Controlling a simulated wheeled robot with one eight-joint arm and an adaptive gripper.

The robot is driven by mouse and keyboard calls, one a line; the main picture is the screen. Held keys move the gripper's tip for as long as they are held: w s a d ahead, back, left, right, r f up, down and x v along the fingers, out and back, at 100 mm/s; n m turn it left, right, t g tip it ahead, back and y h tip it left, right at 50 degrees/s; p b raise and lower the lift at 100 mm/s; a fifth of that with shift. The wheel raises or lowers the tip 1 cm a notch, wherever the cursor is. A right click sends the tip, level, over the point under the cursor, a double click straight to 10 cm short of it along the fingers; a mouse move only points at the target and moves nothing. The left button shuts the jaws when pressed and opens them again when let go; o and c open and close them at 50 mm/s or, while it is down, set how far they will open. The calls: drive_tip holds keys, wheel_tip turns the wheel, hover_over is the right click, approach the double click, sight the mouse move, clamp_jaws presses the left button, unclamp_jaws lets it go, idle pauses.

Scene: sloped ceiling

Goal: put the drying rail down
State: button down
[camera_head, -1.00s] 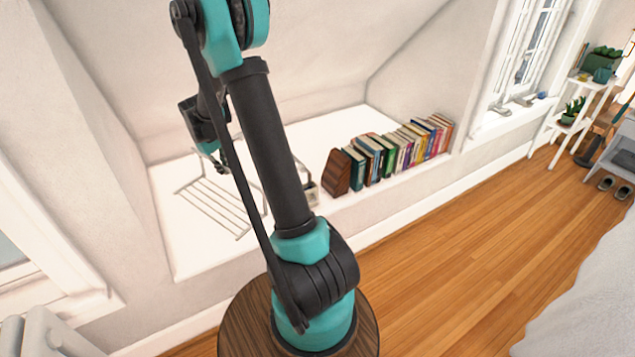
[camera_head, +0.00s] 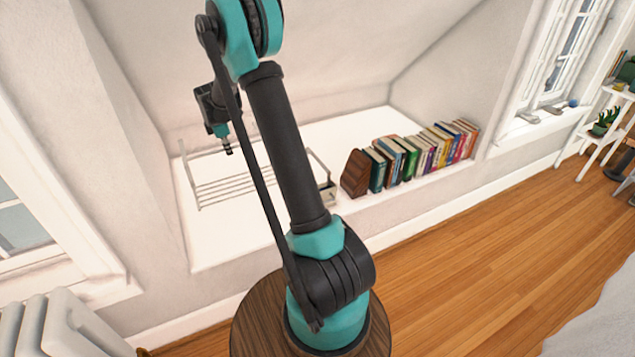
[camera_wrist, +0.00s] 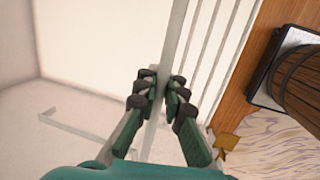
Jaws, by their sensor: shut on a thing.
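The drying rail (camera_head: 222,185) is a pale grey frame of several thin parallel bars with raised end arms. It is over the white ledge of the alcove, and my arm hides part of it. My gripper (camera_head: 227,148) is at the rail's back side, pointing down. In the wrist view my gripper (camera_wrist: 160,90) is shut on one long bar of the rail (camera_wrist: 187,45), with the other bars to the right. I cannot tell whether the rail touches the ledge (camera_head: 215,245).
A row of books (camera_head: 415,155) with a dark wooden bookend (camera_head: 356,174) stands on the ledge to the right. A small grey box (camera_head: 327,193) is beside the bookend, close to the rail's right end. The sloped ceiling (camera_head: 320,50) rises behind. The front left of the ledge is bare.

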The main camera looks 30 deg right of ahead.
drive_tip(key=s+a+x, duration=0.1)
drive_tip(key=s+x, duration=0.1)
drive_tip(key=x, duration=0.7)
drive_tip(key=s+a+f+x, duration=0.1)
drive_tip(key=s+x, duration=0.1)
drive_tip(key=x, duration=0.8)
drive_tip(key=shift+f, duration=0.3)
drive_tip(key=shift+a, duration=0.15)
drive_tip(key=c, duration=2.1)
unclamp_jaws()
drive_tip(key=shift+f, duration=0.1)
drive_tip(key=o, duration=0.5)
